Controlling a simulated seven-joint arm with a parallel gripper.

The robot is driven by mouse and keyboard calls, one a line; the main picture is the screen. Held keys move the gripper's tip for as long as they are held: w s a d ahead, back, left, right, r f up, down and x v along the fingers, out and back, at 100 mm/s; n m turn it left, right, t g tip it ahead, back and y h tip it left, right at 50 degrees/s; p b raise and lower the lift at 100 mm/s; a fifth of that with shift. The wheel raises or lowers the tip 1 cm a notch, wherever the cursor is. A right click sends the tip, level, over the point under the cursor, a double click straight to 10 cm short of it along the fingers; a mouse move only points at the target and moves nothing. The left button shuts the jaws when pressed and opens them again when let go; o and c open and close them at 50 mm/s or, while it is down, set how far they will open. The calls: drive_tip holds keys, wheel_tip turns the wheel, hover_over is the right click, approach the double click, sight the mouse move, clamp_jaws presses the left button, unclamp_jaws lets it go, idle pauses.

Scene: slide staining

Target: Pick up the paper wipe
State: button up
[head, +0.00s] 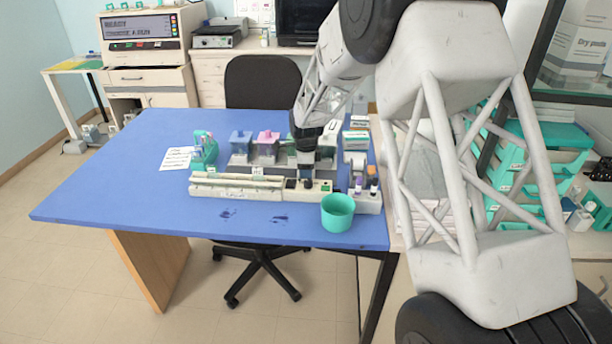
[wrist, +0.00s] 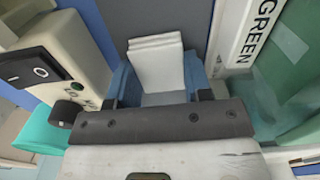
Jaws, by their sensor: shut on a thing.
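In the wrist view the paper wipe (wrist: 157,62) is a white, folded, layered piece standing up in front of my gripper (wrist: 160,92). My gripper is shut on it, with a blue part on each side of the white paper. The lower end of the wipe is partly hidden by the dark gripper bar. In the head view my gripper (head: 306,158) is low over the blue table (head: 120,190), among the staining things. I cannot make out the wipe in that view.
A teal cup (head: 338,213) stands at the table's front right, beside a long pale rack (head: 235,190). Staining jars (head: 266,143) stand behind the rack. A white switch box (wrist: 55,70) and a GREEN label (wrist: 263,30) flank my gripper. The table's left side is clear.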

drive_tip(key=shift+r, duration=0.15)
wheel_tip(320, 180, up, 10)
idle(0.8)
idle(0.4)
drive_tip(key=shift+o, duration=1.3)
drive_tip(key=shift+c, duration=1.1)
drive_tip(key=a+f, duration=0.2)
drive_tip(key=a, duration=1.7)
drive_tip(key=shift+f, duration=0.15)
drive_tip(key=shift+w+a+f, duration=0.1)
drive_tip(key=shift+f, duration=0.05)
